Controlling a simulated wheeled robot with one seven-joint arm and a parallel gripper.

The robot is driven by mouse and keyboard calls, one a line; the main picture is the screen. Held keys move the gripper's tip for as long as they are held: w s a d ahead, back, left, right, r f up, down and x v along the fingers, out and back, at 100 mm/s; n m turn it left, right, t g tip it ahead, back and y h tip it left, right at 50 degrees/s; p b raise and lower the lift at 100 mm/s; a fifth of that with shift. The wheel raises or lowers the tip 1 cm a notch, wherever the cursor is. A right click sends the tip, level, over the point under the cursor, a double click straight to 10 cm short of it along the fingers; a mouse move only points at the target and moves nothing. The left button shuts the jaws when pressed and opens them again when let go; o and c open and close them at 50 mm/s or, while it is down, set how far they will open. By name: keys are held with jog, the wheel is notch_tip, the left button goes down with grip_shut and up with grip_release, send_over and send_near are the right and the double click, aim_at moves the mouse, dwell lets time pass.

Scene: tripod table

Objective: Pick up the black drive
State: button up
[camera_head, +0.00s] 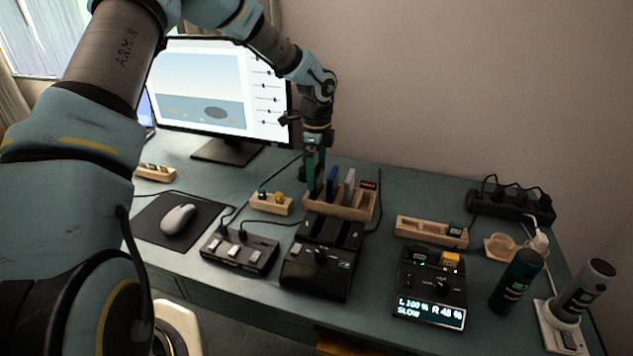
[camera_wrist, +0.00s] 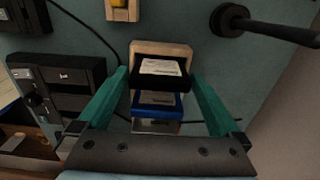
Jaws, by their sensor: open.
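The black drive (camera_wrist: 160,72) stands in a wooden rack (camera_wrist: 160,48) and shows its white label in the wrist view. My gripper (camera_wrist: 158,76) is open, with one teal finger on each side of the black drive; I cannot tell whether they touch it. In the head view my gripper (camera_head: 314,172) points down at the left end of the rack (camera_head: 346,211) and largely hides the black drive. A blue drive (camera_head: 331,181) and a grey drive (camera_head: 349,184) stand to its right.
A black two-slot dock (camera_head: 318,262) stands in front of the rack. A small wooden holder (camera_head: 271,203) is to the left and another (camera_head: 418,229) to the right. The monitor (camera_head: 215,95) stands behind at left. In the wrist view a cable (camera_wrist: 90,30) runs past the rack.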

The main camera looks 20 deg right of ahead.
jog(key=shift+f, duration=0.9)
jog(key=shift+c, duration=0.2)
jog(key=c, duration=1.2)
